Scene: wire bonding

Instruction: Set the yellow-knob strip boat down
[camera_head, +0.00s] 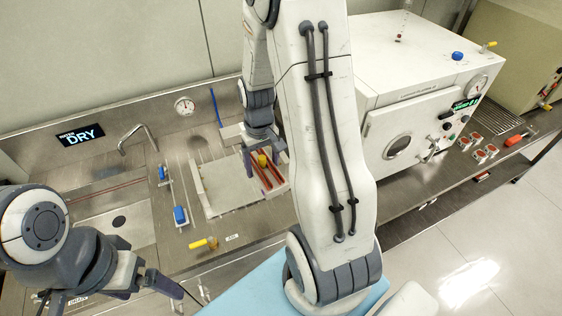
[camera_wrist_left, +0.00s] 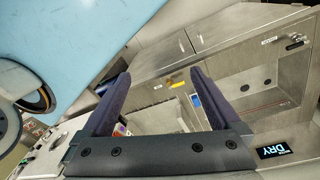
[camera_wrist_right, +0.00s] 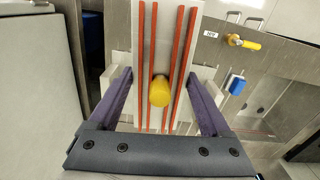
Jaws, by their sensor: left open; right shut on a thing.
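The strip boat (camera_head: 270,182) is a pale carrier with long red strips and a yellow knob (camera_head: 262,159). It shows at the right part of a pale square plate (camera_head: 222,200) on the steel bench; I cannot tell if it touches the plate. My right gripper (camera_head: 261,150) points down and is shut on the boat at its knob. In the right wrist view the knob (camera_wrist_right: 159,92) stands between the fingers, with red strips on both sides. My left gripper (camera_head: 110,292) is open and empty at the lower left, away from the boat; its spread fingers show in the left wrist view (camera_wrist_left: 157,95).
A white oven-like chamber (camera_head: 400,130) with a round window stands right of my right arm. Small red-topped pieces (camera_head: 480,156) lie beyond it. A sink with a faucet (camera_head: 137,136), blue handles (camera_head: 180,215) and a yellow-handled valve (camera_head: 204,243) are at left.

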